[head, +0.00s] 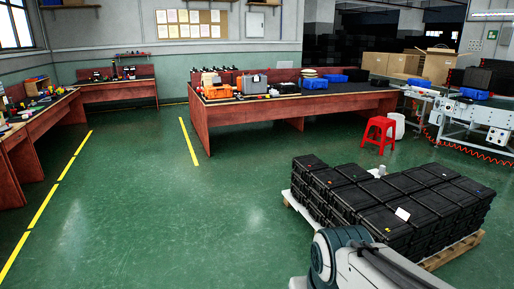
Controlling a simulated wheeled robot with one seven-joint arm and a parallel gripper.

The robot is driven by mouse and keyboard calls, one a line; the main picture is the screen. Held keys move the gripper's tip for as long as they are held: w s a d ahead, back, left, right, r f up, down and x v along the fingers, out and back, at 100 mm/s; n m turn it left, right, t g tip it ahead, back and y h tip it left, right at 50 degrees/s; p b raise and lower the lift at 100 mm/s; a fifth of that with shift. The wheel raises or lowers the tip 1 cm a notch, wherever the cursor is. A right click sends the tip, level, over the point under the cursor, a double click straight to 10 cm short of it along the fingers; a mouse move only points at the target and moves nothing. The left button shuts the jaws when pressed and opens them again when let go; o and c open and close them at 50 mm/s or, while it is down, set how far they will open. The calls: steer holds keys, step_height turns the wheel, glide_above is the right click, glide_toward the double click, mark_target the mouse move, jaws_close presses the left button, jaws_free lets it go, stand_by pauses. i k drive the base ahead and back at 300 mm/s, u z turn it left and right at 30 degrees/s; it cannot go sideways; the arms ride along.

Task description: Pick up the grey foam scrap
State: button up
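I cannot make out a grey foam scrap in the head view. Small items on the far benches are too small to tell apart. A grey box-like thing (253,84) stands on the middle workbench beside an orange crate (218,91); it looks like a container. Part of my arm shows at the bottom, right of centre, in front of the pallet. My gripper is out of the picture, so its state does not show.
Stacked black crates (400,203) on a pallet (454,251) stand at the right. A red stool (379,133) and the middle workbench (253,110) are behind. The conveyor (462,112) is at the far right. Green floor (150,220) at left and centre is clear.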

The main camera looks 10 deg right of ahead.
mark_target(381, 172)
steer(key=u, duration=0.15)
steer(key=i, duration=1.55)
steer(key=u, duration=0.2)
steer(key=i, duration=4.6)
steer(key=z, duration=0.3)
steer(key=i, duration=1.6)
steer(key=z, duration=1)
steer(key=i, duration=0.95)
steer(key=z, duration=1.95)
steer(key=i, duration=1.3)
steer(key=z, duration=0.6)
